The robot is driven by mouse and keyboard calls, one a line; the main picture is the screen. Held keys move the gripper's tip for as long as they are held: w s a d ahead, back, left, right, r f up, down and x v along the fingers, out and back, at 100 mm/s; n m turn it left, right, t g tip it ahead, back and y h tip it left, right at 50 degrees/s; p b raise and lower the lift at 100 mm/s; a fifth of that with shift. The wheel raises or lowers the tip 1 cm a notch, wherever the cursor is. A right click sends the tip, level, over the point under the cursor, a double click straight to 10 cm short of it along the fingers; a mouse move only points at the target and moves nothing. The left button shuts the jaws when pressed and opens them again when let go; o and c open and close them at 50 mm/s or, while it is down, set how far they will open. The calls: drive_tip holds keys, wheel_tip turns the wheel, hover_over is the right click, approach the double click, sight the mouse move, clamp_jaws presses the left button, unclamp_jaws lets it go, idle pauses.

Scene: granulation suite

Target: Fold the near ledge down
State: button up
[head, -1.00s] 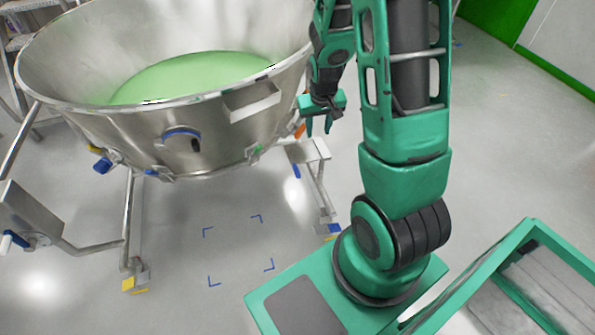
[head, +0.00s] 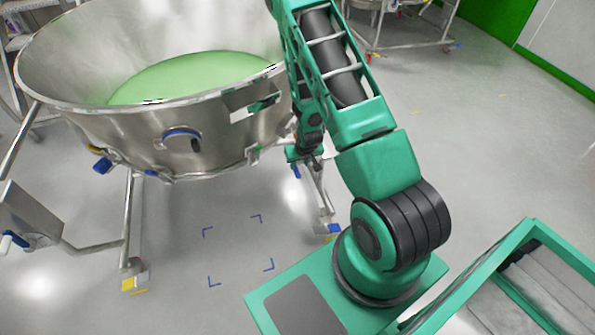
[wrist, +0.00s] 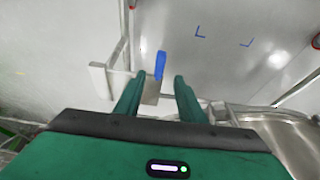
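My gripper (wrist: 160,76) is open, with its two teal fingers apart. Between and just beyond the fingertips is a blue handle (wrist: 160,64), standing on a small metal plate (wrist: 151,90). I see no clear contact with it. A pale metal ledge piece (wrist: 101,80) stands left of the fingers; I cannot tell whether it is up or folded down. In the head view my gripper (head: 294,154) is low beside the bowl's right side, and my arm hides most of the ledge there.
A large steel bowl (head: 100,115) with green contents stands at left on legs. A metal box (head: 28,213) with a blue handle is at its left. Blue corner marks (head: 213,281) lie on clear floor. Another wheeled steel frame (head: 410,45) is at the back.

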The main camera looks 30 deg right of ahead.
sight(297, 171)
drive_tip(key=x, duration=0.9)
drive_tip(key=shift+f, duration=0.15)
